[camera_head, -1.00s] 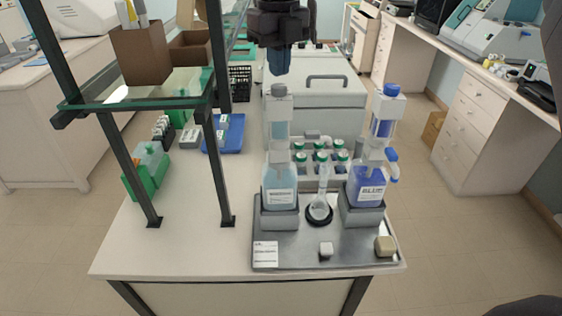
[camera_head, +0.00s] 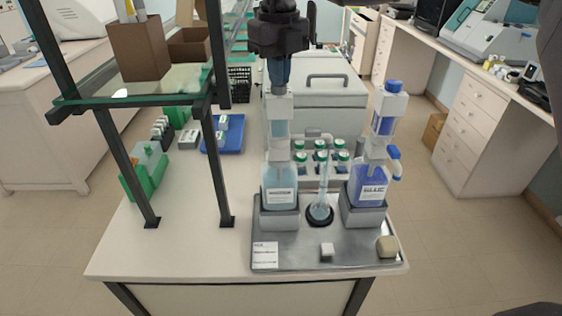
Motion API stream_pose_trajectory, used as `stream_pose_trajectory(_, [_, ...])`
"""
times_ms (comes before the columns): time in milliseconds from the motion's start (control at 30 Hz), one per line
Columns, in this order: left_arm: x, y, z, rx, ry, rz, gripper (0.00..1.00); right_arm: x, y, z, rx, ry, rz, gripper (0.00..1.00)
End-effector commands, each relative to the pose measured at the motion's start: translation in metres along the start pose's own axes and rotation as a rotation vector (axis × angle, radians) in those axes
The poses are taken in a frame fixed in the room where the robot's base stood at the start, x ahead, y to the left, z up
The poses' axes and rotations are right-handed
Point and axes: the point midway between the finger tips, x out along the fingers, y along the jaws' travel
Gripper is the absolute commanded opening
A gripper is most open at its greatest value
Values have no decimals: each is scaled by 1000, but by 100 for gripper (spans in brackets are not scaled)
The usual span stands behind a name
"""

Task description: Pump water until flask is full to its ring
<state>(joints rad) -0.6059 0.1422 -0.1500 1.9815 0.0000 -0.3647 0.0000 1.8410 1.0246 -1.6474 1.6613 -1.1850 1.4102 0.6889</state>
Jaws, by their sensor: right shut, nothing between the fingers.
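The water bottle (camera_head: 279,185) is clear with pale blue liquid and a white label. It stands upright in a grey holder, with a clear pump column (camera_head: 279,125) on top. The small flask (camera_head: 320,211) stands upright on a black ring base to its right; its bulb looks pale blue, but I cannot make out the level or its ring mark. My right gripper (camera_head: 279,84) is shut and empty, pointing down at the top of the water pump. Its fingertips hide the grey pump cap and seem to touch it. My left gripper is not in view.
A bottle labelled BLUE (camera_head: 370,184) stands in the right holder. The grey tray (camera_head: 290,257) carries a small white block (camera_head: 326,249) and a beige block (camera_head: 387,246). Several green-capped bottles (camera_head: 320,158) stand behind. A glass shelf frame (camera_head: 140,99) rises at left.

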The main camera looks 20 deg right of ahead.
Motion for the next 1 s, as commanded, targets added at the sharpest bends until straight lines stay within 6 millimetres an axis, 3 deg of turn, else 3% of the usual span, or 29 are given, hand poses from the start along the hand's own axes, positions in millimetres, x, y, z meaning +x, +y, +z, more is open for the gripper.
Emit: stream_pose_trajectory(1000, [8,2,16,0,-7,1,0,33,0,-1,-2,7,0,0])
